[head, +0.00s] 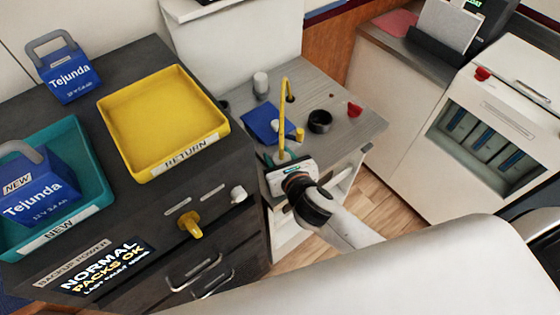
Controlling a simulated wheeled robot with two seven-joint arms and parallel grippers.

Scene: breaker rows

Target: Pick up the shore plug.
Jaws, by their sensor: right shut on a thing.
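My right gripper (282,160) reaches in from the lower right over the front edge of the grey counter. It is shut on what appears to be the shore plug, at the lower end of a yellow cable (282,118). The cable rises from the gripper, bends over at the top and comes down near a dark hole in the counter. The plug's body is mostly hidden by the gripper, so I cannot tell whether it is clear of the counter. My left gripper is not in view.
On the grey counter (333,85) are a blue pad (262,121), a black ring-shaped holder (320,121), a small yellow piece (300,134), a red piece (355,109) and a grey cylinder (260,82). A yellow RETURN tray (185,160) and teal NEW tray (95,190) stand left.

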